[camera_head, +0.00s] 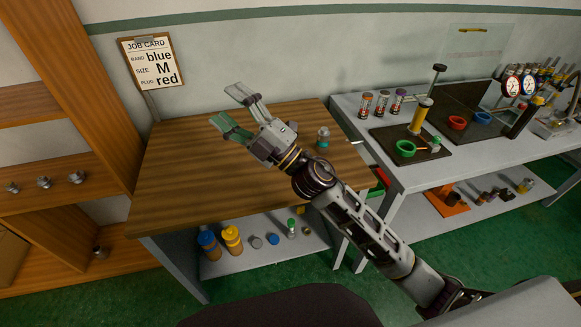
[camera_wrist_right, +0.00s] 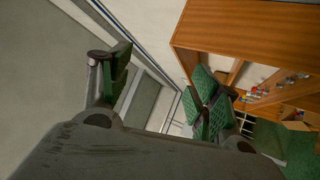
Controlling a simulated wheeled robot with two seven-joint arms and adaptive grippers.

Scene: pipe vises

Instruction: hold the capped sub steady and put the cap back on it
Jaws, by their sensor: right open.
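My right gripper (camera_head: 234,108) is open and empty, raised above the far part of the wooden table (camera_head: 190,180). Its green-padded fingers also show in the right wrist view (camera_wrist_right: 160,90), spread apart with nothing between them. A small clear and teal piece (camera_head: 323,140) stands on the table just right of my right wrist, apart from the gripper. I cannot tell whether this piece is the capped sub. I cannot pick out its cap with certainty. My left gripper is not in view.
A grey bench (camera_head: 350,115) on the right carries a yellow cylinder (camera_head: 421,117), a green ring (camera_head: 405,148) and several other parts. Bottles (camera_head: 232,240) and small pieces stand on the shelf below the table. A job card (camera_head: 151,64) stands behind. The table's left part is clear.

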